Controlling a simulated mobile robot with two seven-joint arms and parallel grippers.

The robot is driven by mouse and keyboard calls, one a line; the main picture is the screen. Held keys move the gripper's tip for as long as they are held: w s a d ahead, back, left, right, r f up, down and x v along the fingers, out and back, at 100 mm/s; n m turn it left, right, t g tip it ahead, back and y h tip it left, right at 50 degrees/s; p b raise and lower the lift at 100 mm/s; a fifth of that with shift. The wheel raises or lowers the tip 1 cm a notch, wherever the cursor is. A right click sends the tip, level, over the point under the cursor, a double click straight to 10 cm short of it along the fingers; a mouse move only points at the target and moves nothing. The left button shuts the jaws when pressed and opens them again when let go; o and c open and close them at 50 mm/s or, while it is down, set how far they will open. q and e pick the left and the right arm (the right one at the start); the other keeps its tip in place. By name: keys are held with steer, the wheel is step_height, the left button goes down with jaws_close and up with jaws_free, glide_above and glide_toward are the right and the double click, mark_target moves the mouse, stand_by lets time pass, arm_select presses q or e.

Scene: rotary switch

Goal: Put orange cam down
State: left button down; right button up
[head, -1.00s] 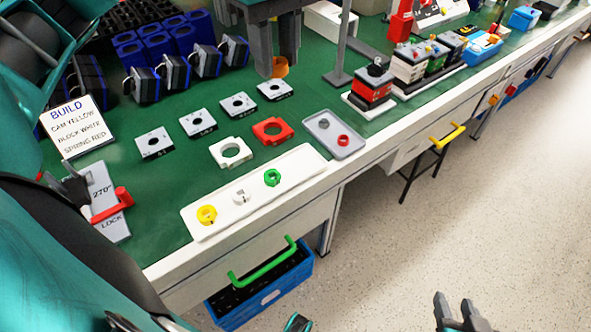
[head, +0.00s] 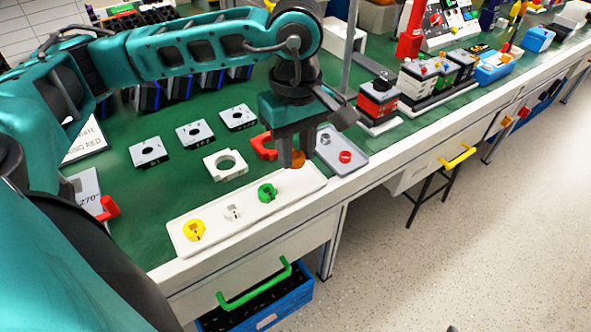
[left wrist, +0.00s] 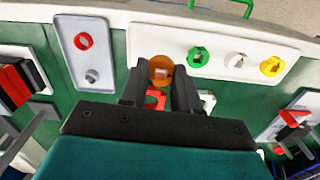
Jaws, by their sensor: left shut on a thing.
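My left gripper (head: 291,160) points down, shut on the orange cam (head: 298,159). They are at the right end of the long white tray (head: 215,219). In the left wrist view the orange cam (left wrist: 161,70) sits between the fingertips, over the tray's left end (left wrist: 146,40). I cannot tell whether the cam touches the tray. The yellow cam (head: 193,230), white cam (head: 232,212) and green cam (head: 267,193) stand in a row on that tray. A tiny dark tip at the bottom edge may be my right gripper (head: 452,328); its state does not show.
A red block (head: 262,147) lies behind my left gripper, partly hidden. A white block (head: 226,165) and several grey plates lie on the green mat. A grey tray (head: 355,165) with a red and a grey ring is close on the right. A grey post stands behind.

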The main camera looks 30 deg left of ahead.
mark_target(296, 183)
arm_select(q)
steer(key=shift+f+b, duration=0.4)
steer(key=shift+f, duration=2.15)
steer(key=shift+f, duration=0.2)
steer(key=c, duration=0.8)
jaws_free()
steer(key=shift+r, duration=0.1)
steer(key=shift+r, duration=0.1)
